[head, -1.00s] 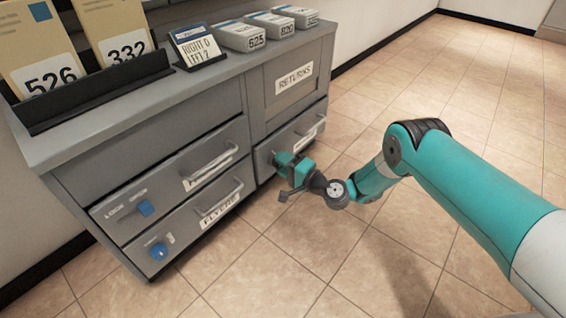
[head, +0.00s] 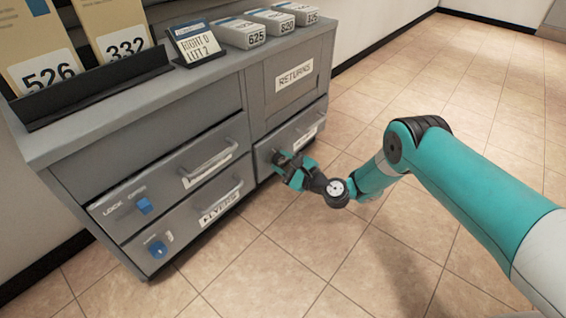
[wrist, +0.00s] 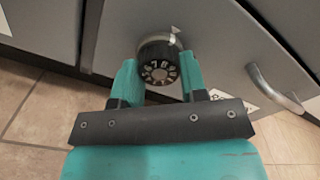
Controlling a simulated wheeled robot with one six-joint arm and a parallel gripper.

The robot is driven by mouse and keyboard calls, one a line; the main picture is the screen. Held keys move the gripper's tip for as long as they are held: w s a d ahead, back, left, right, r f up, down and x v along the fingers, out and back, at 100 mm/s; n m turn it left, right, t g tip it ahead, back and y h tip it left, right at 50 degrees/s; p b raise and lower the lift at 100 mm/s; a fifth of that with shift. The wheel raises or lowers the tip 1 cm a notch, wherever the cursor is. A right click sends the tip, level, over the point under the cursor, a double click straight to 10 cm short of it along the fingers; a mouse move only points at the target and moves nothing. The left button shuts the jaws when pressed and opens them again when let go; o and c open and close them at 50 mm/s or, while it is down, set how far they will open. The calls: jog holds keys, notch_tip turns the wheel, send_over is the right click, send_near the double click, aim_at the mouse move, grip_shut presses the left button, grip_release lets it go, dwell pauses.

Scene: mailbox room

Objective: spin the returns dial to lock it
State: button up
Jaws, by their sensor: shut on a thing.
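The returns dial (wrist: 158,66) is a black ribbed knob with white numerals, on a grey drawer front (wrist: 220,35) in the wrist view. A small pale pointer mark (wrist: 175,30) sits just above it. My gripper (wrist: 159,78) is shut on the dial, one teal finger on each side. The exact numeral under the pointer is too small to read. In the head view my gripper (head: 283,165) is at the left of the lower right drawer (head: 300,130) and hides most of the dial. A RETURNS label (head: 295,76) is on the panel above.
The drawer's bar handle (wrist: 270,88) is right of my gripper. Two left drawers carry blue knobs (head: 145,205) (head: 158,249) and handles. A small card (head: 197,43) reading RIGHT and LEFT with digits stands on the cabinet top (head: 120,110). Floor to the right is clear.

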jog(key=m, duration=0.4)
jog(key=shift+s+a+f+m, duration=0.1)
jog(key=shift+m, duration=0.2)
jog(key=shift+m+b, duration=0.4)
jog(key=shift+m, duration=1.4)
jog(key=o, duration=0.9)
